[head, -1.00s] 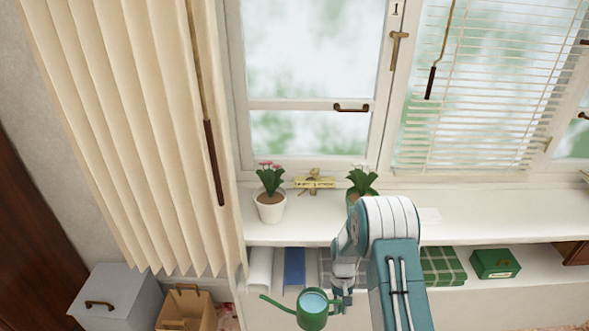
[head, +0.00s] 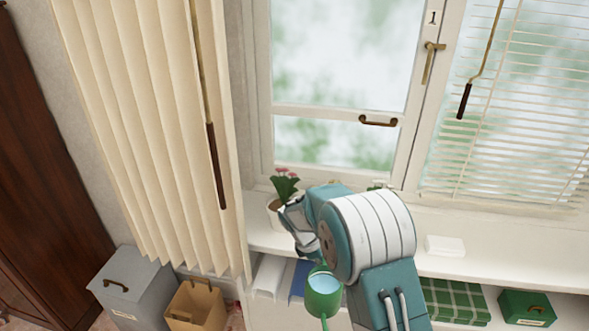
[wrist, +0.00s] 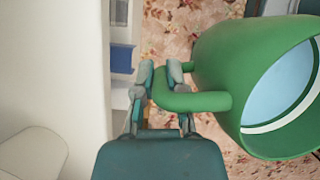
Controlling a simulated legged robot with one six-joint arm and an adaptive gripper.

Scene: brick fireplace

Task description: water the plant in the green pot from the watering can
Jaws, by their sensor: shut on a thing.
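The green watering can (head: 322,299) holds pale blue water and hangs below the window sill, with its spout toward the bottom of the head view. My gripper (wrist: 160,78) is shut on the can's green handle (wrist: 200,101) in the wrist view; the can's open top faces right there. In the head view my fingers are hidden behind my arm and the can. The green pot is hidden behind my arm; only pale flower tips (head: 380,184) show above it. Another plant with pink flowers (head: 285,185) stands in a white pot (head: 274,212) on the sill, close to my arm.
The sill (head: 480,241) is clear on the right except for a small white block (head: 445,246). Green plaid cloth (head: 455,300) and a green box (head: 527,308) lie on the shelf below. A curtain (head: 150,140), grey bin (head: 127,285) and tan box (head: 195,305) stand left.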

